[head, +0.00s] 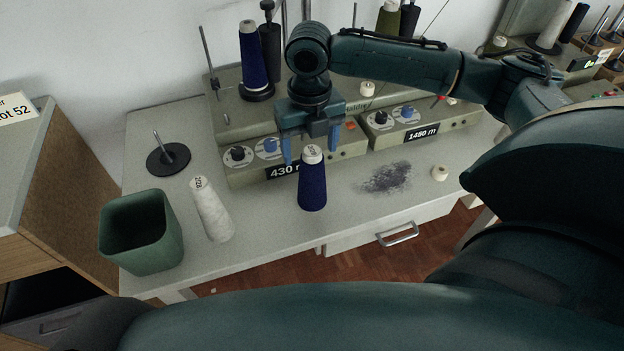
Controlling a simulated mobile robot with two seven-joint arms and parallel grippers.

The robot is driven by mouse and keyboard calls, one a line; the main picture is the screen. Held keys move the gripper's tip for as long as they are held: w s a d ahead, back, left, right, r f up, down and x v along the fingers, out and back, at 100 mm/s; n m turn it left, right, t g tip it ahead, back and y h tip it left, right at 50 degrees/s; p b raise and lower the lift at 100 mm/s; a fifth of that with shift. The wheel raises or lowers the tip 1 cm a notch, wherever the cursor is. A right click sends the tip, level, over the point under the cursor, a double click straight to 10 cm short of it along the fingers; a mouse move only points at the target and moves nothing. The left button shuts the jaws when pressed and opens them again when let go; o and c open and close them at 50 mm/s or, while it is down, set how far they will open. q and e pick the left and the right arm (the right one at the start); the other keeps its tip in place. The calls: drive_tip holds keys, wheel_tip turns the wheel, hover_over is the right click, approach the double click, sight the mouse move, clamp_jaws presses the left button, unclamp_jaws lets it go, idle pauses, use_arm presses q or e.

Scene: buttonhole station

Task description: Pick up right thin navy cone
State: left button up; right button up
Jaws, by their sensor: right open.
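A thin navy cone (312,188) with a pale top stands upright on the grey table in front of the winding machine. Another navy cone (252,56) stands on the machine's back left, on a dark round base. My right gripper (311,155) points down with its two blue fingers apart and holds nothing. Its fingertips show to the left and right of the front cone's top. I cannot tell whether they are around the cone or a little behind it. My left gripper is not in view.
Winder boxes line the back. Grey lint (386,178) and a small cream spool (440,173) lie to the right. The front edge is close.

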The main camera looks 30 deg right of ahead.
sight(312, 179)
drive_tip(key=f, duration=0.4)
drive_tip(key=shift+d+f, duration=0.3)
drive_tip(key=shift+f, duration=0.05)
drive_tip(key=c, duration=1.3)
